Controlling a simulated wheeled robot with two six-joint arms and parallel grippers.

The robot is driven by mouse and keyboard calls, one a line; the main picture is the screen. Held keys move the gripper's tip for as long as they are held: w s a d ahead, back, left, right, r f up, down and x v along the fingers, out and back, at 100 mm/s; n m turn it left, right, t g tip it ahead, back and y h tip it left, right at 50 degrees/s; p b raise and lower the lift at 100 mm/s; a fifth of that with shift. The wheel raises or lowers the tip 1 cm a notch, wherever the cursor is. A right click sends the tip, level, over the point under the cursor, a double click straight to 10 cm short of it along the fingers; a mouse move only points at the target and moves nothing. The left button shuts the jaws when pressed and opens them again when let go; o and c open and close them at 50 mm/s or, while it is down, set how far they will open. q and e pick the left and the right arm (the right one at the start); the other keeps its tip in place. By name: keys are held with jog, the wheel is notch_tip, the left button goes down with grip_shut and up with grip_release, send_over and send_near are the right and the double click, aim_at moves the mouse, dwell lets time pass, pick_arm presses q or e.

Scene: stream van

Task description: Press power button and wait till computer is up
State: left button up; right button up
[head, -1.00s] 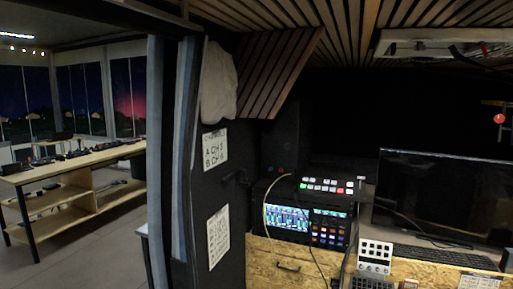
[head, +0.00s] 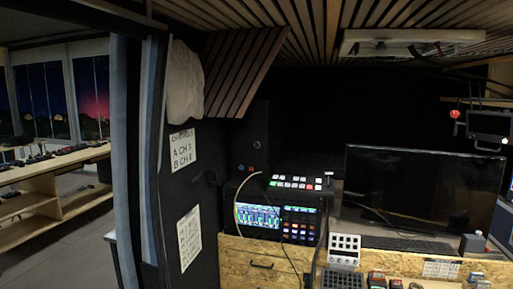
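A wide monitor (head: 420,190) with a black, dark screen stands on the desk at the right. A dark tower-like case (head: 253,140) stands in the corner behind the mixer. It has a round knob or button on its front and small blue and red spots low down. I cannot tell whether this case is the computer, or which spot is the power button. A black keyboard (head: 400,243) lies in front of the monitor. Neither of my grippers is in the head view.
A switcher (head: 298,182) with lit buttons sits on a mixer with a lit screen (head: 258,216). A white button panel (head: 343,248) stands in front. A dark wall with paper signs (head: 183,148) and a striped curtain (head: 150,150) border the left. A wooden bench (head: 50,190) stands beyond.

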grip_shut()
dwell(1.4)
